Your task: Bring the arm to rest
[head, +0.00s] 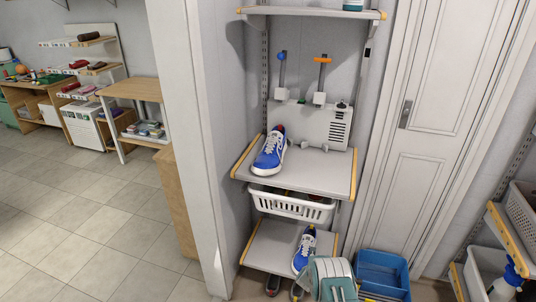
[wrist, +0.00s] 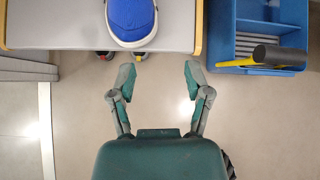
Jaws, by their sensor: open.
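My gripper (wrist: 159,80) shows in the wrist view with its two green and grey fingers spread apart and nothing between them. It is just in front of the edge of the lower shelf (wrist: 60,35). A blue shoe (wrist: 131,17) with a white rim stands on that shelf, just beyond the fingertips and apart from them. In the head view my arm (head: 331,278) shows at the bottom, in front of the lower shelf; the fingers are hidden there. The blue shoe on the lower shelf (head: 304,249) is beside it.
Another blue shoe (head: 270,152) stands on the upper shelf (head: 318,172) beside a white device (head: 312,124). A white basket (head: 290,205) hangs below. A blue bin (head: 382,272) with a black-headed, yellow-handled tool (wrist: 277,56) stands at the right. Open tiled floor lies at the left.

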